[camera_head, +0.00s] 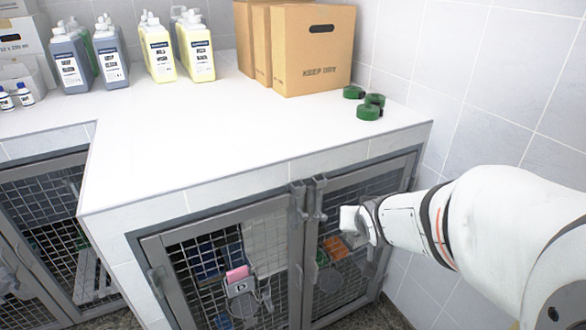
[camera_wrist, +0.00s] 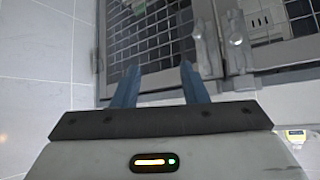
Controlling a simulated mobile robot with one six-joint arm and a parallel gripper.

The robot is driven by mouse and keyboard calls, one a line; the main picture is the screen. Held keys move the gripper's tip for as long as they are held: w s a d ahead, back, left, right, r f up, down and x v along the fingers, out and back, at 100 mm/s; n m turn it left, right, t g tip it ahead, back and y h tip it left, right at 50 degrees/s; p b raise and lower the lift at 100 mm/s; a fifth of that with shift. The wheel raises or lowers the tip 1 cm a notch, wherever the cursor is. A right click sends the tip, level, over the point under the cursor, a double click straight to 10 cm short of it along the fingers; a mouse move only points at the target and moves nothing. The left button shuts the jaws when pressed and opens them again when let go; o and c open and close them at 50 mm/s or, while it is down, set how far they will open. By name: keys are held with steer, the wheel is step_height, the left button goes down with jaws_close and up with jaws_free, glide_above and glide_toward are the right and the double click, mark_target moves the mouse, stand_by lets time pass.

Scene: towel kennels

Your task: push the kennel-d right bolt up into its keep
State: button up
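The kennel marked D (camera_head: 240,287) has two mesh doors below the white counter. Two grey bolts stand side by side at the top where the doors meet. The right bolt (camera_head: 318,197) is on the right door; I take it to be the nearer bolt in the wrist view (camera_wrist: 204,47). The left bolt (camera_head: 297,200) is beside it and also shows in the wrist view (camera_wrist: 237,42). My gripper (camera_wrist: 157,73) is open and empty, its two blue fingers apart in front of the mesh. In the head view it is right of the right bolt, fingertips unclear.
The tiled counter (camera_head: 250,125) overhangs the doors. It carries cardboard boxes (camera_head: 315,50), green rolls (camera_head: 368,111) and several bottles (camera_head: 197,48). A tiled wall (camera_head: 480,70) closes the right side. Another kennel (camera_head: 55,225) is at the left.

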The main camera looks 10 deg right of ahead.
mark_target(325, 219)
steer(key=w+a+f+t+y+b, duration=0.1)
steer(key=w+f+t+y+b, duration=0.1)
steer(key=f+b, duration=0.1)
steer(key=w+a+f+t+y+b, duration=0.1)
steer(key=w+f+t+y+b, duration=0.2)
steer(key=f+b, duration=0.1)
steer(key=w+a+f+t+y+b, duration=0.1)
steer(key=w+f+t+y+b, duration=0.1)
steer(key=f+b, duration=0.1)
steer(key=shift+w+a+f+t+y+b, duration=0.1)
steer(key=shift+w+f+t+y+b, duration=0.25)
steer(key=shift+t+y+b, duration=0.1)
steer(key=x, duration=0.6)
steer(key=shift+w+f, duration=0.15)
steer(key=shift+w, duration=0.2)
steer(key=shift+c, duration=0.3)
jaws_close()
steer(key=shift+a, duration=0.1)
